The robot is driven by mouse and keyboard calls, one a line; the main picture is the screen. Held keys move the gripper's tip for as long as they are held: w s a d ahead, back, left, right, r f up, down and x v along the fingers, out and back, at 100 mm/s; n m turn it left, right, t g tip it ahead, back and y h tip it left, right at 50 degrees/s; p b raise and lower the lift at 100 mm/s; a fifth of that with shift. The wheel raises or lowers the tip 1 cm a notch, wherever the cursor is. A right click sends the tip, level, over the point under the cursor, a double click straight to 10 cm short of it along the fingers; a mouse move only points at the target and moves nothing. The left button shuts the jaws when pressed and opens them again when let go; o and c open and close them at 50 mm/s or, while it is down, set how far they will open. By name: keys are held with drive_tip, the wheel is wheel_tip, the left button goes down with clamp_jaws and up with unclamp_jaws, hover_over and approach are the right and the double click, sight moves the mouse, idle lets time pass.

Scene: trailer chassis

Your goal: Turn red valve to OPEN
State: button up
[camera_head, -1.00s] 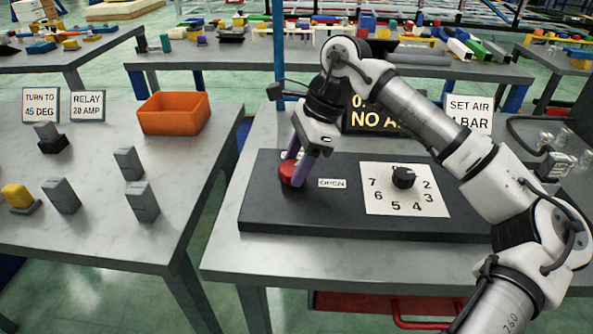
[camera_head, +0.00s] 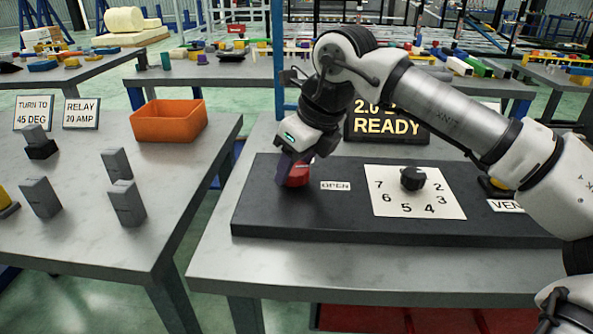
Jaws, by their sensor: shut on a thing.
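The red valve (camera_head: 299,175) sits on the left part of the dark panel (camera_head: 262,222). My gripper (camera_head: 291,172) is shut on it from above and from the left, and hides part of it. The valve's pointer is too small to make out. A white OPEN label (camera_head: 335,186) lies on the panel just right of the valve. Behind the panel, a black display (camera_head: 388,121) reads READY in yellow, with a figure above it partly hidden by my arm.
A black knob (camera_head: 412,178) stands on a numbered white dial plate (camera_head: 420,204). A VENT label, partly cut off by my arm, lies farther right. On the left table are an orange bin (camera_head: 170,121), grey switch blocks (camera_head: 117,165) and two signs. A gap separates the tables.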

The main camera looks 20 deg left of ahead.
drive_tip(key=shift+m+t+b, duration=0.4)
drive_tip(key=shift+m+b, duration=0.15)
drive_tip(key=shift+m, duration=0.55)
drive_tip(key=o, duration=1)
drive_tip(key=p+v, duration=0.1)
drive_tip(key=v, duration=1.3)
drive_tip(key=shift+a, duration=0.2)
